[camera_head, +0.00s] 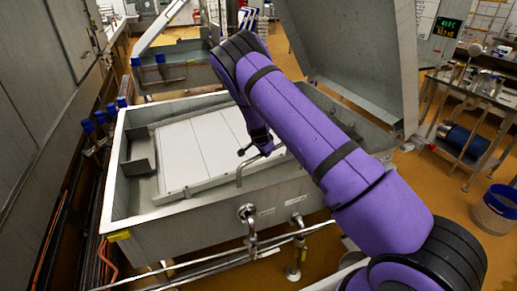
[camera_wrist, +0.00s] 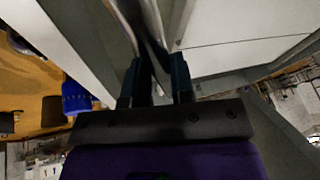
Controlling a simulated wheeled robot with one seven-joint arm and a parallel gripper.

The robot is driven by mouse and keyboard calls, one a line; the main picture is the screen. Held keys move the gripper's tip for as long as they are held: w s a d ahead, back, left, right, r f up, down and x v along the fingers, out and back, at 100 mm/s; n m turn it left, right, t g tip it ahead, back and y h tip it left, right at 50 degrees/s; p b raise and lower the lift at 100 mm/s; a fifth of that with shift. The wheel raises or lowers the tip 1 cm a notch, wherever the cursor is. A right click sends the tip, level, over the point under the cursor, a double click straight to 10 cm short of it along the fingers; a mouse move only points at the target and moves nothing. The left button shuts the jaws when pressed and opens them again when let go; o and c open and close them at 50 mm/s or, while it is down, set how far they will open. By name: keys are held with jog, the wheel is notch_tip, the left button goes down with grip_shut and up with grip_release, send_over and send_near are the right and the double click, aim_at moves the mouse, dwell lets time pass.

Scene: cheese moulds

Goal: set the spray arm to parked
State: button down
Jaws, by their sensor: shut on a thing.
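The spray arm looks to be the thin bent metal pipe (camera_head: 239,174) at the near rim of the open vat (camera_head: 120,190) in the head view. It rises from the rim and bends right over the vat, with a small dark knob beside it. My gripper (camera_wrist: 158,78) is shut on a slim bar running between its two dark fingers, which appears to be this pipe. Two small labels on the vat front are too small to read.
White slabs (camera_head: 190,155) lie inside the vat. A raised metal lid (camera_head: 350,50) stands behind it, and another vat (camera_head: 170,78) is farther back. A valve (camera_head: 248,213) and pipes run along the front. A cart (camera_head: 470,110) and bin (camera_head: 495,210) stand at right.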

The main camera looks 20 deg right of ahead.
jog(key=shift+s+d+m+g+h, duration=0.15)
jog(key=shift+s+m+g+h, duration=0.15)
jog(key=shift+s+m, duration=0.8)
jog(key=shift+s+d+m+g+h, duration=0.2)
jog(key=shift+s+m+g, duration=0.2)
jog(key=shift+s+m, duration=0.65)
jog(key=shift+s+a+f+n, duration=0.1)
jog(key=shift+s+n, duration=0.15)
jog(key=shift+s, duration=0.05)
jog(key=c, duration=1)
grip_release()
jog(key=shift+o, duration=0.2)
jog(key=v, duration=1.1)
